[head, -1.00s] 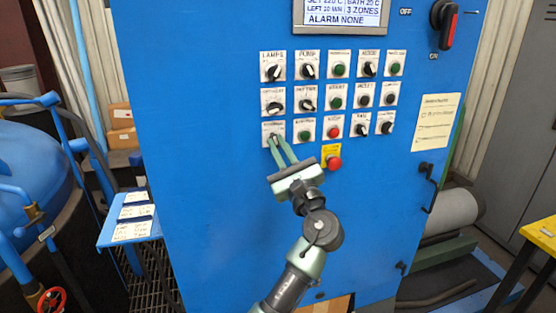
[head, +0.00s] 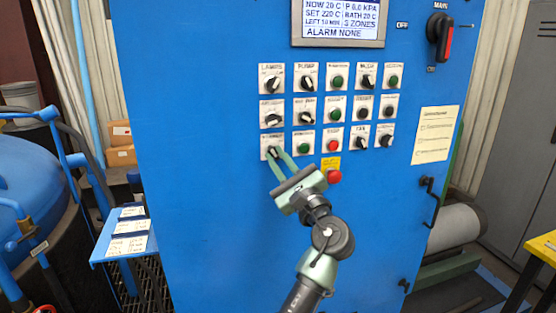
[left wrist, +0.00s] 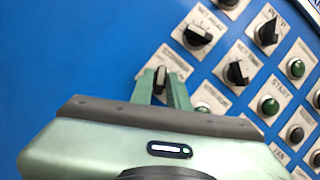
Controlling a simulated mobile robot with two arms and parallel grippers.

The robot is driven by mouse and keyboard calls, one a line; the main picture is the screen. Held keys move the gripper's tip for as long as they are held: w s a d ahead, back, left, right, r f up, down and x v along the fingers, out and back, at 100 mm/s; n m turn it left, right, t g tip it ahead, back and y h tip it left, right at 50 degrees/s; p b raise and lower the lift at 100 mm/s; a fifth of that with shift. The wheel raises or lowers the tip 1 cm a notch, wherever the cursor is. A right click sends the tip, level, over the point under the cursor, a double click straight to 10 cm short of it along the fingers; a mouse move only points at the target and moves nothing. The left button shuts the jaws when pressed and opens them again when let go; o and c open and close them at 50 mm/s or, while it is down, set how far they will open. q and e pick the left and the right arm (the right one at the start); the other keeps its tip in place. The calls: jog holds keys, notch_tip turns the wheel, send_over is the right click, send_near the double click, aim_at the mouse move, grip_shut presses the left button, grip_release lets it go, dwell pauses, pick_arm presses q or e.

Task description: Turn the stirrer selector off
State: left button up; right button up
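The stirrer selector (head: 272,152) is a small black knob on a white plate, at the lower left of the button grid on the blue cabinet. Its label is blurred. My left gripper (head: 277,156) reaches it from below right, with one green finger on each side of the knob. In the left wrist view the selector (left wrist: 160,79) stands between the fingertips of the left gripper (left wrist: 161,84) and fills the narrow gap. The fingers partly hide the knob, so its exact angle is hard to read. My right gripper is not in view.
Other selectors and green buttons surround it, with a green button (head: 304,150) close on the right. A red emergency button (head: 334,177) on a yellow plate is near my wrist. A display (head: 339,20) and main switch (head: 440,37) are above. The panel below is clear.

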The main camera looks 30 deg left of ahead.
pick_arm(q)
jog(key=shift+o, duration=0.8)
jog(key=b+v, duration=0.2)
jog(key=v, duration=0.6)
jog(key=shift+b, duration=0.35)
jog(key=shift+w, duration=0.15)
